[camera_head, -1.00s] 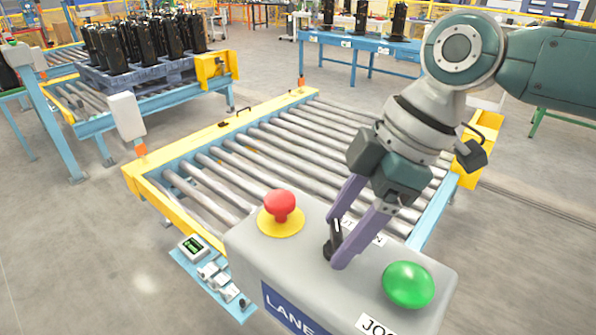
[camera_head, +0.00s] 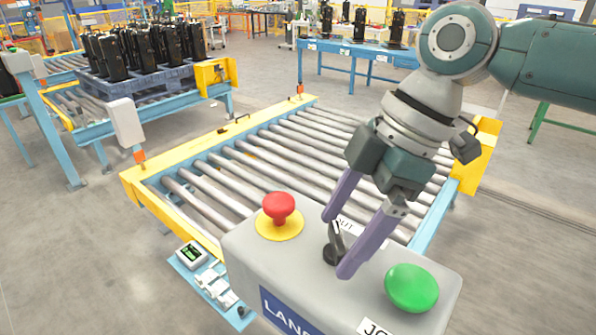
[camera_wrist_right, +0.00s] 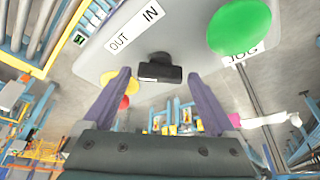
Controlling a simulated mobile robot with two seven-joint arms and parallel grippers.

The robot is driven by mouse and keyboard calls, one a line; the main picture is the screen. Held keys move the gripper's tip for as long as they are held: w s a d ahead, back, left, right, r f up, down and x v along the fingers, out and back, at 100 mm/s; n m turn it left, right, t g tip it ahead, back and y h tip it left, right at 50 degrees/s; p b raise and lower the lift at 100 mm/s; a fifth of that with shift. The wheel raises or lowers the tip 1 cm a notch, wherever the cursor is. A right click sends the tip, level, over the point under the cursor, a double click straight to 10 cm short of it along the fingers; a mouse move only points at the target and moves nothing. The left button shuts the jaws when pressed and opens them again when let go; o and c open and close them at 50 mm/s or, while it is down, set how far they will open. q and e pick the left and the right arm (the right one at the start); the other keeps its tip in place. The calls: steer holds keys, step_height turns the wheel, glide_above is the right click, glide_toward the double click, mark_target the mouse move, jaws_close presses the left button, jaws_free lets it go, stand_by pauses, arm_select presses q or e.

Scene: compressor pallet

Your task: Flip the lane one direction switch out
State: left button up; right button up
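The lane one direction switch is a small black lever (camera_head: 335,243) on top of a grey control box (camera_head: 262,262). It stands between the red button and the green button, tilted slightly. My right gripper (camera_head: 337,246) is open, with a purple finger on each side of the lever and visible gaps. In the right wrist view the black switch (camera_wrist_right: 160,69) lies between and just beyond the open fingertips (camera_wrist_right: 158,76). An OUT and IN label (camera_wrist_right: 135,27) is beside it; in the head view the fingers partly cover this label. My left gripper is not in view.
A red mushroom button (camera_head: 280,208) on a yellow base is left of the switch. A green JOG button (camera_head: 411,288) is to the right. A roller conveyor (camera_head: 270,165) lies behind the box. A pallet (camera_head: 140,82) with black compressors stands at the back left.

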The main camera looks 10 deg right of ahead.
steer(key=shift+o, duration=0.4)
steer(key=shift+r, duration=0.1)
steer(key=b+v, duration=0.2)
steer(key=v, duration=0.7)
steer(key=shift+d+r, duration=0.2)
steer(key=shift+r, duration=0.15)
